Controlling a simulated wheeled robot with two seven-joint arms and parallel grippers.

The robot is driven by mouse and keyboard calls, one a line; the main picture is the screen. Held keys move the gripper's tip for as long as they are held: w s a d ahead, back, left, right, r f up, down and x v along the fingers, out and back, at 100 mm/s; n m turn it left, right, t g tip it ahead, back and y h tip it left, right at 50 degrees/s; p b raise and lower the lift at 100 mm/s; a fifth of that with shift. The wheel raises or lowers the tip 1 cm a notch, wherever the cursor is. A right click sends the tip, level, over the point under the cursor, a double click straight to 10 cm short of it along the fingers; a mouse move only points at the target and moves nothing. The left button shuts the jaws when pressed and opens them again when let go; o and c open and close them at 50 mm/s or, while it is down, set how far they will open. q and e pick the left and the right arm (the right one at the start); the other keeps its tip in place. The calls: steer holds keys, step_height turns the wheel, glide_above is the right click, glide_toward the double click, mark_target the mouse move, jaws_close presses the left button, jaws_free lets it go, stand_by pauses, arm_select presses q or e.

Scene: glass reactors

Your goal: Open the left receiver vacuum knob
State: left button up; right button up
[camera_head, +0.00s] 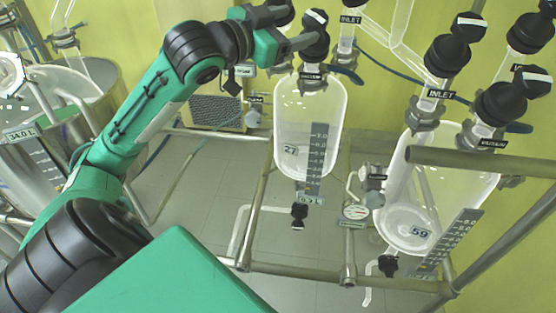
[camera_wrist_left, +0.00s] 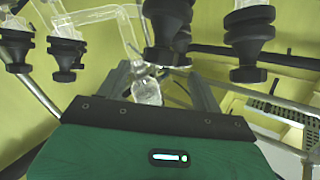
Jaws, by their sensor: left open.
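The left receiver is a clear glass vessel (camera_head: 309,128) marked 27. Its vacuum knob (camera_head: 316,20) is black with a white mark on top and stands above the VACUUM label (camera_head: 311,76). My left gripper (camera_head: 303,27) is open at this knob, with one finger overlapping the knob's lower part in the head view. In the left wrist view, the two grey fingers of my left gripper (camera_wrist_left: 160,82) are spread apart, and a black knob (camera_wrist_left: 168,30) stands just beyond them, roughly between. I cannot tell whether the fingers touch it. My right gripper is not in view.
An INLET neck (camera_head: 348,30) stands right of the vacuum knob, and another black knob shows behind my gripper. A second receiver (camera_head: 408,225) marked 59, with several black knobs, stands at right. Metal frame rails (camera_head: 300,270) run below. A steel vessel (camera_head: 85,90) is at left.

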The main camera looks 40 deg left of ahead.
arm_select(q)
steer(key=s+b, duration=0.4)
steer(key=s, duration=0.2)
steer(key=w+f+n+g+y, duration=0.1)
steer(key=w+f+g, duration=0.1)
steer(key=f, duration=1.5)
steer(key=w+a+f+n+g+y, duration=0.1)
steer(key=f+g, duration=0.3)
steer(key=f, duration=1.2)
steer(key=shift+w+a+f+n+y, duration=0.3)
steer(key=shift+w+f+n, duration=0.05)
steer(key=shift+w+n, duration=0.45)
steer(key=shift+r, duration=0.1)
